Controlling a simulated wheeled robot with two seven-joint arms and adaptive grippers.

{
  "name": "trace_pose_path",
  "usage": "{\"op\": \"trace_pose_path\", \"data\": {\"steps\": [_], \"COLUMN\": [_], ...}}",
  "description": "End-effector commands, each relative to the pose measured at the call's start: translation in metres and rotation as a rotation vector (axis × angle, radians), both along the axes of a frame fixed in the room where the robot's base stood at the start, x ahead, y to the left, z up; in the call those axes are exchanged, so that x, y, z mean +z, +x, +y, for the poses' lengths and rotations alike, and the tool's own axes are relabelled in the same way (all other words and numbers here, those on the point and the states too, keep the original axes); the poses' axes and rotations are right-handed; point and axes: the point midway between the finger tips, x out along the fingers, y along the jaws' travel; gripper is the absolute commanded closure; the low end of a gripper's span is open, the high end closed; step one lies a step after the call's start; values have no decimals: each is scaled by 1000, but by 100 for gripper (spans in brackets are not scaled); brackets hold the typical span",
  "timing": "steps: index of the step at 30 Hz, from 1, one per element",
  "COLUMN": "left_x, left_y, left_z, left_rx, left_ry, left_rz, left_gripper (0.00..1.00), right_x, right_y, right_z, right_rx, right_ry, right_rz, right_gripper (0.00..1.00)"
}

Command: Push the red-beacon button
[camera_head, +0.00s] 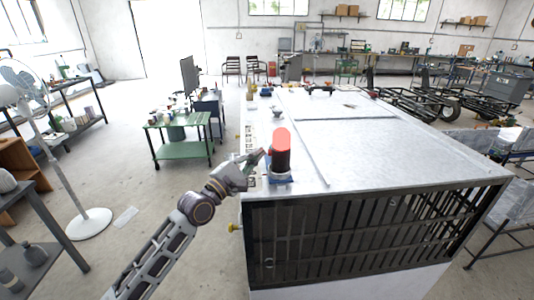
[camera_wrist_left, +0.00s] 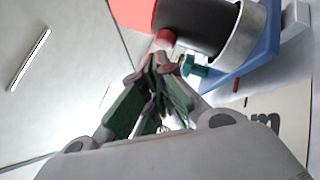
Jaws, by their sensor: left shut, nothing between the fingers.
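The beacon has a red cap (camera_head: 281,137) and a black body (camera_head: 280,158), and stands on a blue base (camera_head: 281,179) near the left edge of the large metal worktop. My left gripper (camera_head: 259,155) is shut and empty, just left of the beacon. In the left wrist view, its fingertips (camera_wrist_left: 160,66) are close below a small red button (camera_wrist_left: 165,38); I cannot tell whether they touch. A small teal part (camera_wrist_left: 194,67) sits right of the fingertips. The beacon's black body (camera_wrist_left: 195,22) and blue base (camera_wrist_left: 262,65) lie beyond. My right gripper is not in view.
The metal worktop (camera_head: 400,150) is mostly clear right of the beacon, with small items along its left and far edges. A green table (camera_head: 182,151) and white fan stand (camera_head: 85,222) are farther left.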

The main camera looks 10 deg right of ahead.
Motion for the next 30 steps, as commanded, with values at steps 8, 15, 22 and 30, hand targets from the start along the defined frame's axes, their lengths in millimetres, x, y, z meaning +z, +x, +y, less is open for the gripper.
{"op": "trace_pose_path", "data": {"steps": [8, 15, 22, 30], "left_x": [0, -1, -1, -2], "left_y": [0, 0, 0, 0], "left_z": [3, 16, 30, 47], "left_rx": [1, 1, 1, 1], "left_ry": [0, 1, 1, 0], "left_rz": [-1, -2, -2, -1], "left_gripper": [100, 100, 100, 100], "right_x": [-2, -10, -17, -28], "right_y": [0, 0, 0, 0], "right_z": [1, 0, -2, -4], "right_rx": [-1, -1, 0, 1], "right_ry": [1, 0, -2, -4], "right_rz": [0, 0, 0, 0], "right_gripper": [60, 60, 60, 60]}}
